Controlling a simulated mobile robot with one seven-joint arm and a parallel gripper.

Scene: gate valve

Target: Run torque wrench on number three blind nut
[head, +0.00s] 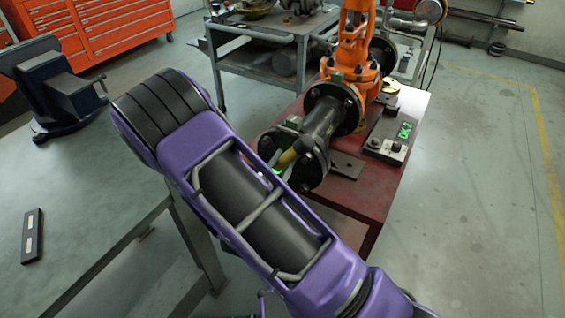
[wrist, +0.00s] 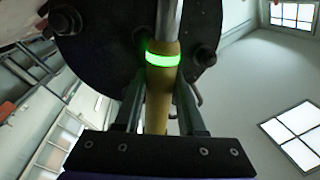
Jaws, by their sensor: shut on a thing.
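The torque wrench has a yellow handle (wrist: 157,105) with a lit green band and a metal shaft running up the wrist view. My gripper (wrist: 160,98) is shut on this handle, one finger on each side. Behind it is the dark round blind flange (wrist: 110,40), with one nut (wrist: 66,20) at the left and another nut (wrist: 204,55) at the right. The wrench's head and the nut it may be on are out of the wrist view. I cannot tell which nut is number three.
The pipe (head: 322,117) and orange valve (head: 350,55) stand on a red table (head: 392,178). A box with a green display (head: 404,130), seemingly reading "OK 2", sits right of the pipe. A workbench (head: 95,190) with a blue vise (head: 62,95) is at left. Floor at right is clear.

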